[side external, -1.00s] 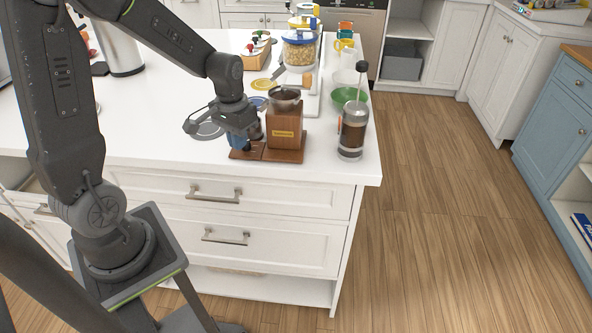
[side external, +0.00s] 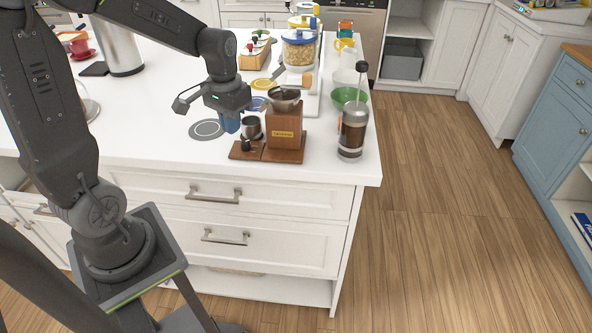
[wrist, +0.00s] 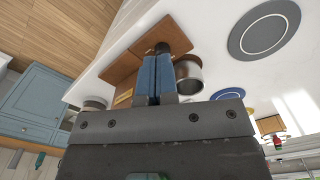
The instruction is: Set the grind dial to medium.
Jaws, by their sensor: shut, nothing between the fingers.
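The wooden coffee grinder (side external: 284,128) stands near the front edge of the white counter, with a metal bowl on top and a flat wooden base. A small dark knob (side external: 246,144), which looks like the grind dial, sits at the left of the base; its setting is too small to read. A metal cup (side external: 252,126) stands just behind it. My gripper (side external: 230,130) has its blue fingers shut and empty, above the counter, left of the grinder. In the wrist view, the fingers (wrist: 158,60) point toward the dark knob (wrist: 162,47) and partly cover the base (wrist: 172,33).
A French press (side external: 353,134) stands right of the grinder, near the counter's right end. A green bowl (side external: 349,97) and a jar (side external: 299,52) are behind. A grey round coaster (side external: 205,129) lies left of my gripper. The counter's front left is clear.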

